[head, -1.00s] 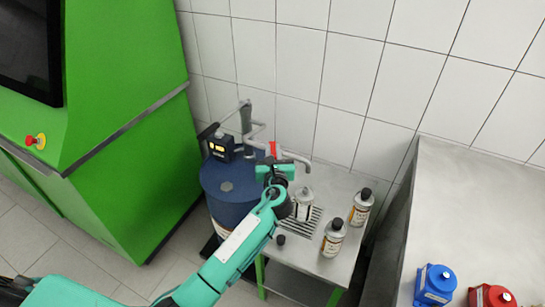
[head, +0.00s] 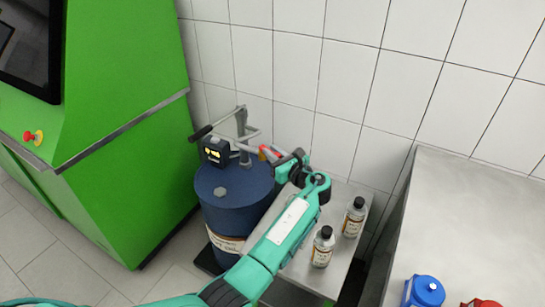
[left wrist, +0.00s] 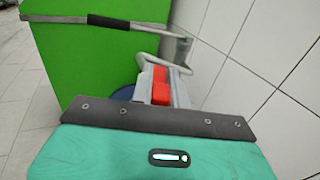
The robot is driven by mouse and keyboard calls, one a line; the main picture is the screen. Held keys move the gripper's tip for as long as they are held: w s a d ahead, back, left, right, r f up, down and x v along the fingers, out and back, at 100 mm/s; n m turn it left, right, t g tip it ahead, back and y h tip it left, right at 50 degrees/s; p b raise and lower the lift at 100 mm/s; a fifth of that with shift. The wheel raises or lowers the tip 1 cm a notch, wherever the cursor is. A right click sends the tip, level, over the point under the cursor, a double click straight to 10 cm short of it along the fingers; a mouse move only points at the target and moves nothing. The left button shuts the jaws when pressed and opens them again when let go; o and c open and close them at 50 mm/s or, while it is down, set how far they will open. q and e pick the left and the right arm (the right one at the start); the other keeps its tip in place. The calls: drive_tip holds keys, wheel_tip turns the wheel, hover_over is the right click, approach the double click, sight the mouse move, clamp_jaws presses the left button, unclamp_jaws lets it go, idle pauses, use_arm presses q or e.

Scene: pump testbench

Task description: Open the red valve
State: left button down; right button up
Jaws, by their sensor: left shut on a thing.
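The red valve (head: 264,151) sits on the grey pipe of the drum pump, above the blue drum (head: 232,190). My left gripper (head: 272,154) comes from the right and is shut on the valve's red handle; only a small bit of red shows in the head view. In the left wrist view, the red handle (left wrist: 161,88) sits between the grey fingers. The pump spout is mostly hidden behind my gripper and arm. My right gripper is not in view.
A pump lever with a black grip (head: 201,133) and a dark meter (head: 215,151) are left of the valve. Two bottles (head: 323,246) (head: 354,217) stand on the small metal table (head: 338,262). A tiled wall (head: 330,90) is close behind. A green machine (head: 110,150) stands left.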

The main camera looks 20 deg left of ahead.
use_arm(q)
drive_tip(key=c, duration=1.4)
unclamp_jaws()
drive_tip(key=shift+o, duration=0.2)
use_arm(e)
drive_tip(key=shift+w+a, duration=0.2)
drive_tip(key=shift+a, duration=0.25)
